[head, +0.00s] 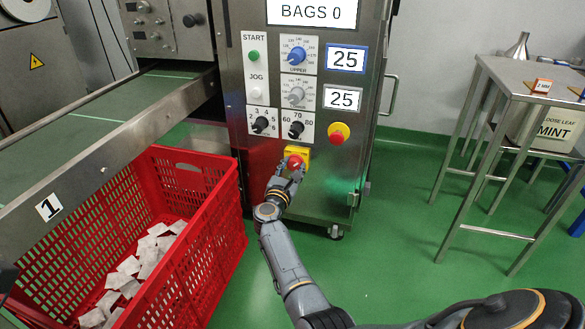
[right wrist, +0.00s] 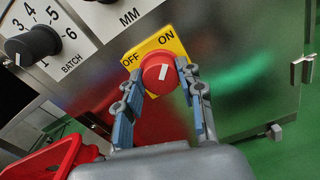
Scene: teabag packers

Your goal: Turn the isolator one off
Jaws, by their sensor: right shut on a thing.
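The isolator is a red round knob (head: 295,161) on a yellow plate (head: 302,151), low on the steel machine's front panel. In the right wrist view the red knob (right wrist: 159,75) sits on the yellow plate (right wrist: 174,47), which is marked OFF at left and ON at right. The knob's white mark points up and slightly right, toward the ON side. My right gripper (head: 291,169) reaches the knob from below. In the right wrist view its fingers (right wrist: 158,78) lie on both sides of the knob, shut on it. My left gripper is out of view.
Above the knob is a red button on a yellow base (head: 339,133), with dials and START and JOG buttons higher up. A red crate (head: 205,240) of teabags stands at left under the conveyor (head: 110,115), labelled 1. A steel table (head: 505,75) stands at right. Green floor lies between.

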